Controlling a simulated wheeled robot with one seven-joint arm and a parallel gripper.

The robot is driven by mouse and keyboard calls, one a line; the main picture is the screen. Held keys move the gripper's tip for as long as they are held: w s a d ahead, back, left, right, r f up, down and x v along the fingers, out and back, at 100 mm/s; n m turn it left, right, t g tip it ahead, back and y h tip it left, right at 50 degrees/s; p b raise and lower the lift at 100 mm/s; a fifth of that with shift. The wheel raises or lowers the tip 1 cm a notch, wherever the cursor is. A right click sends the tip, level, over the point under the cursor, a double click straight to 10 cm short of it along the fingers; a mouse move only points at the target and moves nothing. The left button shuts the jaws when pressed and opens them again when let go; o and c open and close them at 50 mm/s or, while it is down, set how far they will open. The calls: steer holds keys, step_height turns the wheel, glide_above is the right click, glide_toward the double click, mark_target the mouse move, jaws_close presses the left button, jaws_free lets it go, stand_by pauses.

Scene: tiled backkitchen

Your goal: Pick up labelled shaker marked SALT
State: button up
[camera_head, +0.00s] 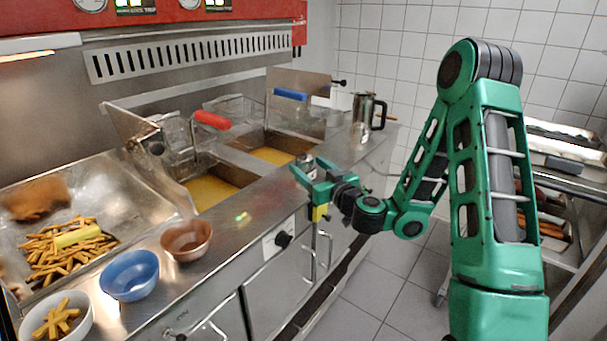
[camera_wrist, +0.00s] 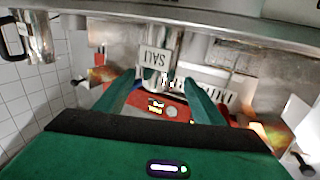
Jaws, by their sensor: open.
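The shaker marked SALT (camera_wrist: 156,62) shows in the wrist view as a metal cylinder with a white label, its lettering upside down. In the head view, a small metal top (camera_head: 306,159), likely the same shaker, shows at the counter's front edge, mostly hidden by my gripper. My gripper (camera_head: 308,176) is open at that edge. In the wrist view, the green fingers of my gripper (camera_wrist: 160,82) point at the shaker, one to each side. I cannot tell whether either finger touches it.
A metal pitcher (camera_head: 368,112) stands further back on the steel counter (camera_head: 245,213). Fryer baskets with a red handle (camera_head: 212,120) and a blue handle (camera_head: 290,95) sit behind. A brown bowl (camera_head: 187,240), a blue bowl (camera_head: 130,275) and a white bowl of fries (camera_head: 83,318) stand at the left.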

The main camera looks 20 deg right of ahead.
mark_target(298, 157)
steer(key=shift+x, duration=3.75)
steer(key=shift+d+f, duration=0.15)
steer(key=shift+c, duration=0.3)
steer(key=c, duration=1.2)
